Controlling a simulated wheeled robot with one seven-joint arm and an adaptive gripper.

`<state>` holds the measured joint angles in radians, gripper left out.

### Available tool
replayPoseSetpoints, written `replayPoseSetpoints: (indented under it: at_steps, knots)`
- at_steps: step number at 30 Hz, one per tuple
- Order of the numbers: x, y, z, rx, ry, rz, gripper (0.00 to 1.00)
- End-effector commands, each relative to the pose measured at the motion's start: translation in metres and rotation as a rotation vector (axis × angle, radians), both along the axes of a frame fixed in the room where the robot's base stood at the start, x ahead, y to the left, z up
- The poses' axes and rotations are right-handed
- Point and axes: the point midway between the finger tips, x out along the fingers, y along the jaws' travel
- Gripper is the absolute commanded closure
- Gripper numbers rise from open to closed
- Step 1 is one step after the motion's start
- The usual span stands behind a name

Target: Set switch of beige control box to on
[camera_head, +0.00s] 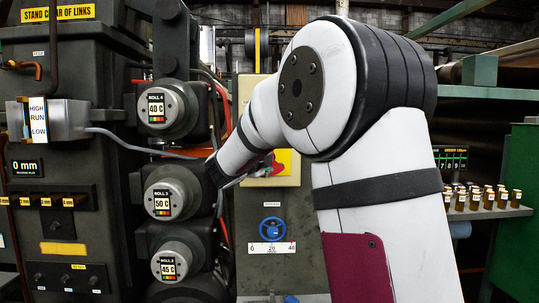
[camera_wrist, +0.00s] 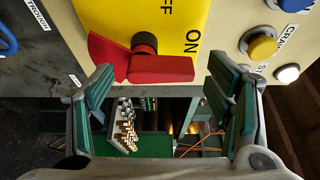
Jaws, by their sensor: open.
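The beige control box (camera_wrist: 228,18) fills the top of the wrist view. Its yellow plate (camera_wrist: 100,14) carries OFF and ON lettering. A red switch handle (camera_wrist: 150,67) lies roughly sideways across the plate, its right end just below the word ON. My gripper (camera_wrist: 162,76) is open and empty, one finger on each side of the handle in the picture. The left fingertip is close to the handle's left part; I cannot tell whether they touch. In the head view the box (camera_head: 245,88) is largely hidden behind my arm, with part of the yellow plate (camera_head: 292,170) showing.
Yellow and white push buttons (camera_wrist: 262,47) sit on the box right of the switch. In the head view, roll ends (camera_head: 163,200) stand left of my gripper, a blue handwheel (camera_head: 272,229) is below the box, and small bottles (camera_head: 488,198) stand on a shelf at right.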

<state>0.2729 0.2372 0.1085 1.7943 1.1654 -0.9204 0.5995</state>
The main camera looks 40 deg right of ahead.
Motion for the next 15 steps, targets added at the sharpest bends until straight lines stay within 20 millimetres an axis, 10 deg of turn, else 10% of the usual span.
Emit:
replayPoseSetpoints:
  at_steps: [15]
  knots:
    - [-0.052, 0.079, 0.000, 0.000, 0.000, 0.002, 0.27]
